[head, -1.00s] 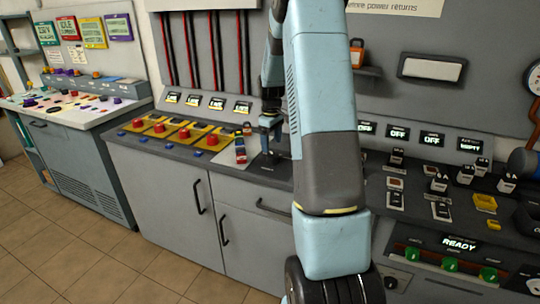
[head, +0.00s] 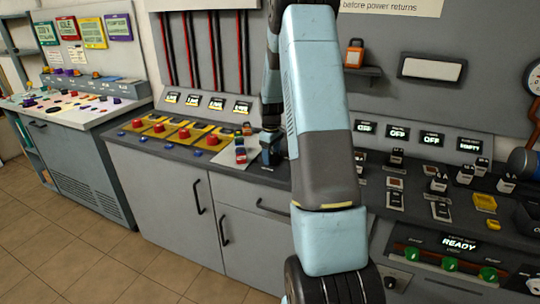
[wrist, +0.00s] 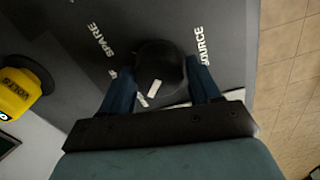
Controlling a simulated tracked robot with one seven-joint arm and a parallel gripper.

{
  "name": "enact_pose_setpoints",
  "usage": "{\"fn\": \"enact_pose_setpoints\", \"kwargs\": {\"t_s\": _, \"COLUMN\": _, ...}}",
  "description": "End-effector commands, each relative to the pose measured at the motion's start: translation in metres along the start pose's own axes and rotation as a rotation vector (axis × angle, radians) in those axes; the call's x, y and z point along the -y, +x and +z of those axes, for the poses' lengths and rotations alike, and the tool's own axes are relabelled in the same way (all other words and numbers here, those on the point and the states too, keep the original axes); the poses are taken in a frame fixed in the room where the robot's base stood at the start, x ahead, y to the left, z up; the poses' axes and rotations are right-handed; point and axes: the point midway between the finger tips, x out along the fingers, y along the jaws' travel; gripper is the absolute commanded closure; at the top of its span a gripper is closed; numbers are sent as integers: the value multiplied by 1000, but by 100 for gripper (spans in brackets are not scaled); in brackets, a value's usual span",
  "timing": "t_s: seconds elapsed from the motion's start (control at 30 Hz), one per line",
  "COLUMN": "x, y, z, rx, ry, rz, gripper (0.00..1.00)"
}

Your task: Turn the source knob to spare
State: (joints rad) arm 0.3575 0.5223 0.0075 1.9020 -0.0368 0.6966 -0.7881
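The source knob (wrist: 158,65) is round and black with a white pointer mark, on a dark panel in the wrist view. The pointer faces toward the bottom of that view, slightly left. The word SPARE (wrist: 102,40) is at the knob's upper left and SOURCE (wrist: 201,46) at its right. Another label below left is mostly hidden. My gripper (wrist: 161,80) has one blue finger on each side of the knob; I cannot tell whether both press on it. In the head view my gripper (head: 271,152) is down at the console top, and the knob is hidden.
A yellow and black piece marked VOLTS (wrist: 16,94) is close left in the wrist view. Red buttons on yellow plates (head: 170,132) line the console left of my gripper. Switches (head: 396,180) and a READY display (head: 458,243) are on the right, partly behind my arm.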

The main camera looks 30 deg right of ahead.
Motion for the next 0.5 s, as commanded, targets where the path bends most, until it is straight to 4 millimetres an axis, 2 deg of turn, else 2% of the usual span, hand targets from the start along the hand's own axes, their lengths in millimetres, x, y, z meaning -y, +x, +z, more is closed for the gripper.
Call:
{"fn": "enact_pose_setpoints", "kwargs": {"t_s": 0.07, "x": 0, "y": 0, "z": 0, "rx": 0, "ry": 0, "rz": 0, "gripper": 46}}
{"fn": "enact_pose_setpoints", "kwargs": {"t_s": 0.37, "x": 0, "y": 0, "z": 0, "rx": 0, "ry": -1, "rz": 0, "gripper": 74}}
{"fn": "enact_pose_setpoints", "kwargs": {"t_s": 0.4, "x": 9, "y": -1, "z": -5, "rx": 0, "ry": -5, "rz": 0, "gripper": 76}}
{"fn": "enact_pose_setpoints", "kwargs": {"t_s": 0.5, "x": 4, "y": 0, "z": -3, "rx": 0, "ry": 1, "rz": -2, "gripper": 77}}
